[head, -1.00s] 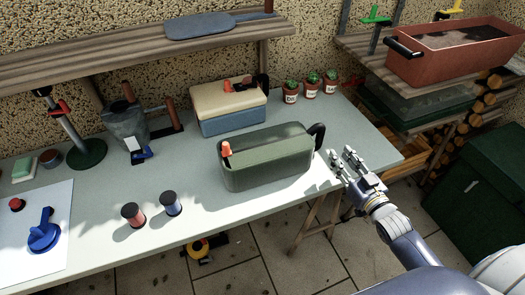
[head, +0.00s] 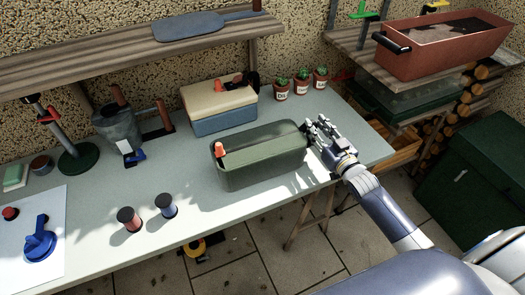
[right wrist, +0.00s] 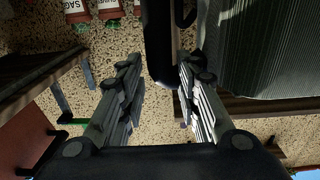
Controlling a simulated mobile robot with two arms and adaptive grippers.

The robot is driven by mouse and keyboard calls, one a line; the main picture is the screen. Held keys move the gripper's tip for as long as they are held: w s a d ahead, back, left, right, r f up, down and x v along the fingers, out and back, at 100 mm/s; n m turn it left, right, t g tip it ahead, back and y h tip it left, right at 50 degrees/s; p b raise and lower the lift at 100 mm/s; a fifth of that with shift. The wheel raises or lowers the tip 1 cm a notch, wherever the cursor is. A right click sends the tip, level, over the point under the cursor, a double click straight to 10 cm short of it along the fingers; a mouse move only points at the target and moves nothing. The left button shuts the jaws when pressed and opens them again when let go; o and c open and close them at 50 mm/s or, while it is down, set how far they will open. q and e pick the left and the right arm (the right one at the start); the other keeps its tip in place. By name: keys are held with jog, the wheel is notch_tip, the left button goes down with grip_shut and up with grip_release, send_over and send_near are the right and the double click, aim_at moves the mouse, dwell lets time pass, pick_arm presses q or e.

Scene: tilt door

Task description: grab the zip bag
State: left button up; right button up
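No object is clearly recognisable as a zip bag. A long green container (head: 258,160) with an orange clip (head: 220,150) at its left end stands on the workbench. Its ribbed side shows at upper right in the right wrist view (right wrist: 260,50). A black handle (right wrist: 160,50) at its right end appears between the finger lines of my right gripper (right wrist: 157,80). In the head view, my right gripper (head: 314,132) is at that end, partly hiding the handle. Its fingers are apart; contact with the handle cannot be told. My left gripper is not in view.
A cream-and-blue box (head: 218,107) stands behind the green container, with small potted plants (head: 301,82) to its right. Two spools (head: 128,219) stand at front left. A wooden shelf (head: 130,60) overhangs the back. The bench's front middle is clear.

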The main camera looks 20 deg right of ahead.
jog(key=shift+w+a+f, duration=0.1)
jog(key=shift+w, duration=0.9)
grip_shut()
jog(key=shift+r, duration=0.2)
